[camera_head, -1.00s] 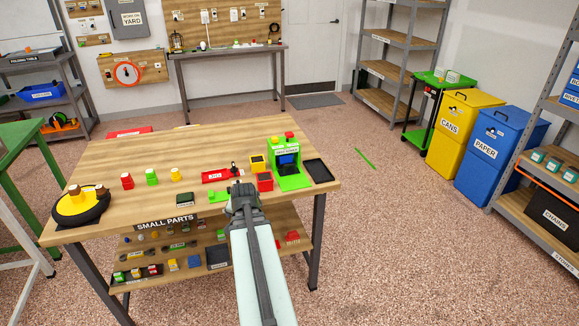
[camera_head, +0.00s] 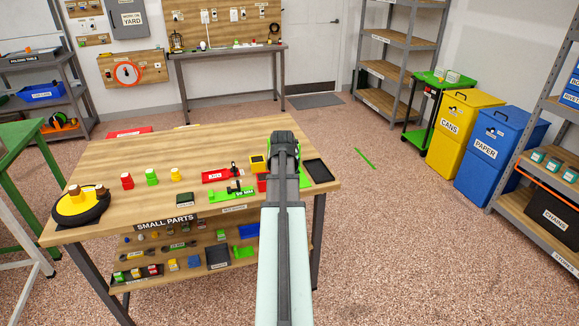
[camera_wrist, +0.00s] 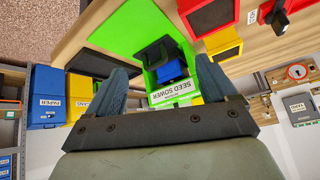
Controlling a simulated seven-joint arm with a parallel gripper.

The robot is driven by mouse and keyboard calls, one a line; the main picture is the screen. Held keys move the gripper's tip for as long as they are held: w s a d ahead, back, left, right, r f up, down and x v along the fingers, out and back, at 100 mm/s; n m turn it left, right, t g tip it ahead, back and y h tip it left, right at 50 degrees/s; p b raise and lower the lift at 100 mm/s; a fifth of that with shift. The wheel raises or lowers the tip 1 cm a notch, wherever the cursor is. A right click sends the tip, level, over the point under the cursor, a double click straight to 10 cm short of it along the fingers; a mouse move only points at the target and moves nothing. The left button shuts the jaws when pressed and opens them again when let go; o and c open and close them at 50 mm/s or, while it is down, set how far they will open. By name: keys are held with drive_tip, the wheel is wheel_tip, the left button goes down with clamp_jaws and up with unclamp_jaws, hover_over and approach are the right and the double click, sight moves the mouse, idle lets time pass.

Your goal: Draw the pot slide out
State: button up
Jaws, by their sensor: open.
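The green seed sower (camera_wrist: 128,28) shows in the wrist view, with its name on a white label. A blue block (camera_wrist: 171,70) and a dark part (camera_wrist: 157,52) sit in its opening. The blue block may be the pot slide; I cannot tell for sure. In the head view the sower (camera_head: 305,179) is mostly hidden behind my gripper (camera_head: 284,136). My gripper is open and empty. In the wrist view its two fingers (camera_wrist: 159,66) stand apart on either side of the sower's opening. I cannot tell how far they are from it.
A black tray (camera_head: 320,171) lies right of the sower. A yellow box (camera_head: 257,163) and a partly hidden red box (camera_head: 262,184) stand at its left. The table's back middle (camera_head: 200,145) is clear.

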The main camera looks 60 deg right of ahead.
drive_tip(key=s+d+r+n+y, duration=0.1)
drive_tip(key=d+r+n+y, duration=0.2)
drive_tip(key=d+r+n, duration=0.25)
drive_tip(key=x, duration=1.3)
drive_tip(key=shift+d+f, duration=0.2)
drive_tip(key=c, duration=1.5)
drive_tip(key=s+a, duration=0.6)
drive_tip(key=shift+a, duration=0.1)
drive_tip(key=shift+d, duration=0.25)
drive_tip(key=o, duration=1.5)
